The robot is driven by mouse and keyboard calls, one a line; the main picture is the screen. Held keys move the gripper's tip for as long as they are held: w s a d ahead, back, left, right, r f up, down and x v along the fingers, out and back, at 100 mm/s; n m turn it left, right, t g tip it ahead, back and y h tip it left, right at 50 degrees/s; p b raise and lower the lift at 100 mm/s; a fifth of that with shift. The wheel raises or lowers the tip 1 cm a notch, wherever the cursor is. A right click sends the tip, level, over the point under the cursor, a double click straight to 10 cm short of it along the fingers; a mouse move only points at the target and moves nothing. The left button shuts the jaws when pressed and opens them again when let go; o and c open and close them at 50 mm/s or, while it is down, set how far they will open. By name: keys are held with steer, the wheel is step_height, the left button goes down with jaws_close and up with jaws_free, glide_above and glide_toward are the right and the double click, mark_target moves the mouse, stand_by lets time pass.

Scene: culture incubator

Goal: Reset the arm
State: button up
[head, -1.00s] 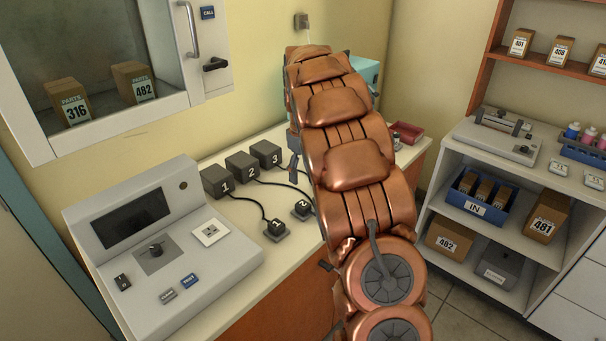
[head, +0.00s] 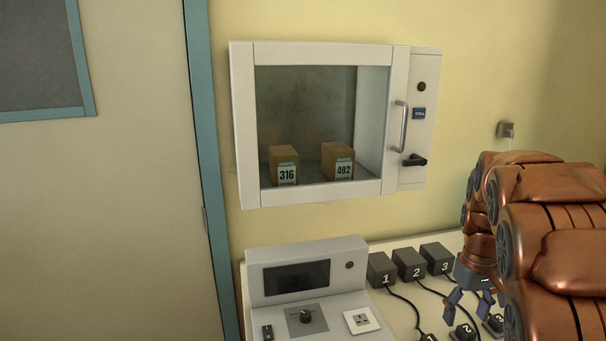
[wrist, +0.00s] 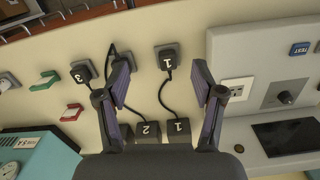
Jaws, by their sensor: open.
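My gripper (head: 468,302) is at the lower right of the head view, at the end of my copper arm, over the counter. It is open and empty. In the wrist view my gripper (wrist: 160,95) shows both fingers spread, with plug 1 (wrist: 167,58) and its cable visible between them. The fingers appear above the counter and apart from the plugs. Adapter boxes 1 (head: 382,270), 2 (head: 409,264) and 3 (head: 437,258) stand in a row on the counter behind the gripper.
A grey console (head: 308,285) with a dark screen and socket stands left of the boxes. Above it hangs a closed glass-fronted cabinet (head: 243,130) holding cartons 316 (head: 284,165) and 482 (head: 338,161). A teal box (wrist: 40,155) is at the wrist view's lower left.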

steer(key=s+a+f, duration=0.1)
steer(key=s+a, duration=0.4)
steer(key=s, duration=0.4)
steer(key=s+a+f, duration=0.1)
steer(key=s+a, duration=0.4)
steer(key=s, duration=0.5)
steer(key=s+a+f+m+g, duration=0.1)
steer(key=s+a, duration=0.4)
steer(key=s, duration=0.4)
steer(key=shift+s+a+f, duration=0.15)
steer(key=shift+s, duration=0.2)
